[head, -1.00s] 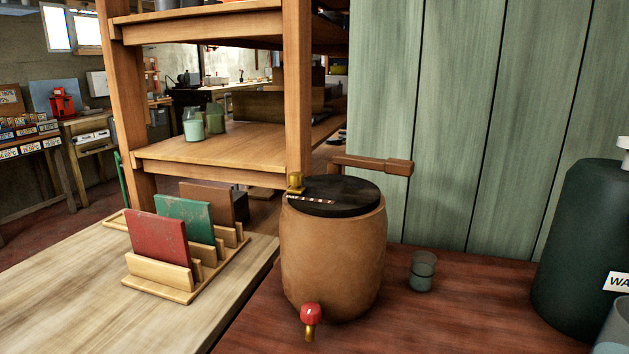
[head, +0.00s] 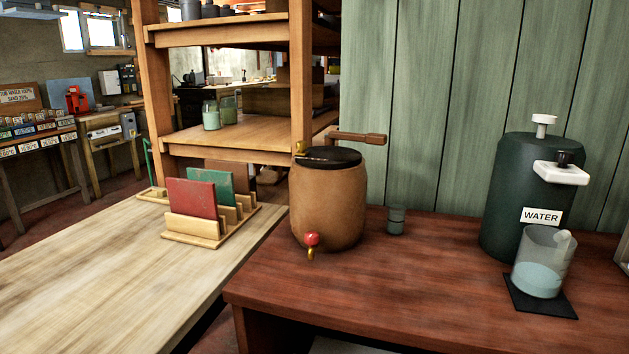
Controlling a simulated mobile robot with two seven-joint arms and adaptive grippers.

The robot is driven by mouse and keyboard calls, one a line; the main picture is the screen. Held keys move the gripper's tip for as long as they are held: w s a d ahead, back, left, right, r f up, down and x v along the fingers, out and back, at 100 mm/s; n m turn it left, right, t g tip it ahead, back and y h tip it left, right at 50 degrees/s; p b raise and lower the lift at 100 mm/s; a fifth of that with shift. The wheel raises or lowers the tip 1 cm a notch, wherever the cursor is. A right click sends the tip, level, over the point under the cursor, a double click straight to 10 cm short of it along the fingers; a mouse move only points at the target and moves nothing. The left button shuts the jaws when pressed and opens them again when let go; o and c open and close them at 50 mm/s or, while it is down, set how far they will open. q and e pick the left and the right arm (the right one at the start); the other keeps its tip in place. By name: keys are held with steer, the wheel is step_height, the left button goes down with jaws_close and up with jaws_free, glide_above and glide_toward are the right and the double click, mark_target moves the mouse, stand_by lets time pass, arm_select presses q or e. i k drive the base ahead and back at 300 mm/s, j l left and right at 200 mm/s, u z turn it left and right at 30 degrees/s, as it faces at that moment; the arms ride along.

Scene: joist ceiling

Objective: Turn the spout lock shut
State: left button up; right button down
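A dark green dispenser (head: 520,205) labelled WATER stands on the red-brown counter at the right. It has a white knob (head: 543,124) on top. A white spout (head: 560,173) sticks out from its upper right, with a small black knob (head: 564,158) on it. A clear cup (head: 541,262) with pale blue contents stands below the spout on a black mat (head: 530,303). A brown barrel (head: 329,205) also has a tap with a red knob (head: 312,239) low on its front. I cannot tell which knob is the spout lock or whether it is shut. Neither gripper is in view.
A small glass (head: 396,221) stands between barrel and dispenser. A wooden rack (head: 195,226) with red and green boards is on the pale table (head: 110,270) at left. The counter's front (head: 390,285) is clear. A green plank wall (head: 430,90) stands behind.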

mark_target(563, 159)
steer(key=k, duration=0.85)
